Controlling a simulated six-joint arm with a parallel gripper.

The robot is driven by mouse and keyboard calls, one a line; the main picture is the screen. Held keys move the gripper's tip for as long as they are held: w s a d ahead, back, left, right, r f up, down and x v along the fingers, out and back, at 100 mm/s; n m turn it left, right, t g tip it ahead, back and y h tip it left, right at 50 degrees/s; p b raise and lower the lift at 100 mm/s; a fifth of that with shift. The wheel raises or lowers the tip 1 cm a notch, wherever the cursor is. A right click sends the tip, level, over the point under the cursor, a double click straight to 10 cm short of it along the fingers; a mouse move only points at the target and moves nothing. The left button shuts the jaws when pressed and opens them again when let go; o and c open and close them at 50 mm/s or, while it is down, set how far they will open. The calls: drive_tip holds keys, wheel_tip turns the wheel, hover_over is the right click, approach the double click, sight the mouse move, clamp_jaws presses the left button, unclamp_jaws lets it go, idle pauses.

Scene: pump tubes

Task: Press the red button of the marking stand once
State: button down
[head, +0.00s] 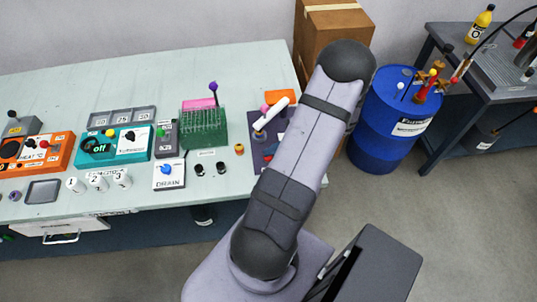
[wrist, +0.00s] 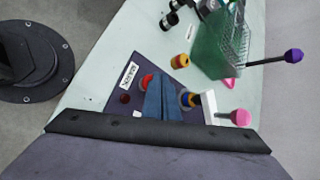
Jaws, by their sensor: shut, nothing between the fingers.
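The marking stand, a dark purple plate with a white label, lies at the table's right end in the head view (head: 258,158), partly hidden by my arm. In the wrist view the plate (wrist: 142,62) shows the red button (wrist: 146,80) just left of my fingertips, partly covered by them. My gripper (wrist: 158,80) is shut and empty, its blue-grey fingers together over the plate. I cannot tell whether it touches the button. A darker red round spot (wrist: 125,98) lies nearby on the plate. In the head view my gripper is hidden behind my arm.
A white piece (wrist: 208,105) and pink knob (wrist: 240,117) stand close right of the fingers. A green rack (head: 203,128), small orange-brown piece (head: 239,149) and DRAIN box (head: 169,175) are left of the stand. A blue drum (head: 385,120) stands right of the table.

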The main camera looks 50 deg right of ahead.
drive_tip(key=shift+r+p, duration=2.25)
drive_tip(key=shift+r, duration=0.75)
